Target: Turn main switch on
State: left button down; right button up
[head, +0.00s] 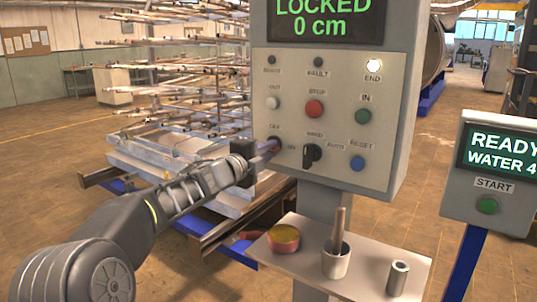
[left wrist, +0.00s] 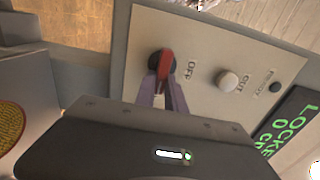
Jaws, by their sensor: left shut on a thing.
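The main switch (head: 273,143) is a small rotary switch with a red handle at the lower left of the grey control panel (head: 336,120). My left gripper (head: 262,149) reaches it from the left, and its fingers cover much of it. In the left wrist view, the red handle (left wrist: 166,63) sits on a dark round base, and my left fingers (left wrist: 163,92) are shut on its lower end. The handle lies crosswise there, not toward the OFF label to its right. The ON label is not visible in that view. My right gripper is not in view.
A black selector knob (head: 312,154) and several buttons are close to the switch. The display (head: 322,22) reads LOCKED 0 cm. Below, a shelf (head: 375,262) holds a round tin, a cup with a stick and a metal cylinder. A READY panel (head: 489,190) stands right.

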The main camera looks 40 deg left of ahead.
pick_arm(q)
jog(key=shift+f, duration=0.1)
dwell(0.3)
jog(key=c, duration=1.4)
grip_release()
jog(key=s, duration=0.7)
jog(key=shift+s, duration=0.4)
jog(key=shift+d, duration=0.1)
